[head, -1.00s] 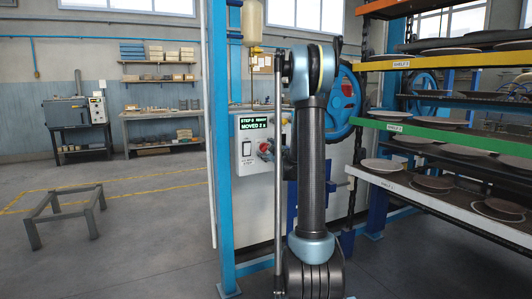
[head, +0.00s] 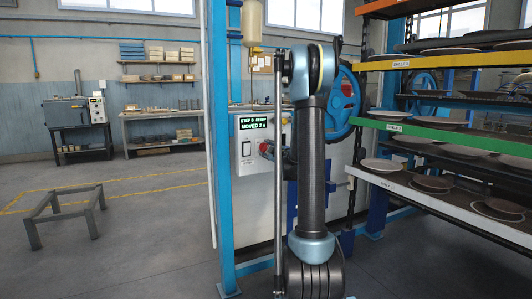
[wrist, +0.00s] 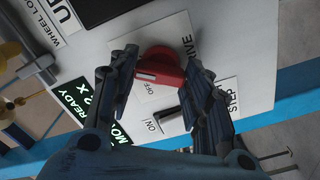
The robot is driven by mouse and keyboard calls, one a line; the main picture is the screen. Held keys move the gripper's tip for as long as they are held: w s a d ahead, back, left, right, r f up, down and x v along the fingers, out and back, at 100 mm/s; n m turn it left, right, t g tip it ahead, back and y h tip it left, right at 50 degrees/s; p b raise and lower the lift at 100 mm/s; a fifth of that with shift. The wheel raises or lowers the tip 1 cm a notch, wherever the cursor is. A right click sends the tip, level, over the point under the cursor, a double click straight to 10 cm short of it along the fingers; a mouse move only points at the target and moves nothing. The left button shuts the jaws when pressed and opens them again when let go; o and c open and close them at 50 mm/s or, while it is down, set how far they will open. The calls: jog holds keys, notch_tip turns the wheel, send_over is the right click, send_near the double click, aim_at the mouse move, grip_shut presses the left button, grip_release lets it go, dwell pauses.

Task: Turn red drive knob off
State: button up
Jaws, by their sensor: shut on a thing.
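The red drive knob (wrist: 168,66) sits on a pale control panel (wrist: 228,45) in the wrist view. It also shows small in the head view (head: 264,148), partly covered by my arm. A light mark on the knob's grip faces the left of the wrist picture. A label reading OFF is printed just below the knob there. My gripper (wrist: 162,70) has one dark finger on each side of the knob and is shut on it. The exact contact points are hard to see.
A green-lit display (head: 259,122) reads MOVED 2. A blue post (head: 220,150) stands left of the panel, a plate rack (head: 420,195) right.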

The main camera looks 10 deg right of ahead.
jog(key=n, duration=0.4)
jog(key=shift+s+a+n, duration=0.1)
jog(key=shift+a+n, duration=0.05)
jog(key=shift+n, duration=0.15)
jog(key=n, duration=0.3)
jog(key=shift+f+n, duration=0.1)
jog(key=shift+n, duration=0.2)
jog(key=n, duration=0.4)
jog(key=shift+n, duration=1.7)
jog(key=shift+d, duration=0.2)
jog(key=o, duration=1.1)
jog(key=shift+c, duration=0.2)
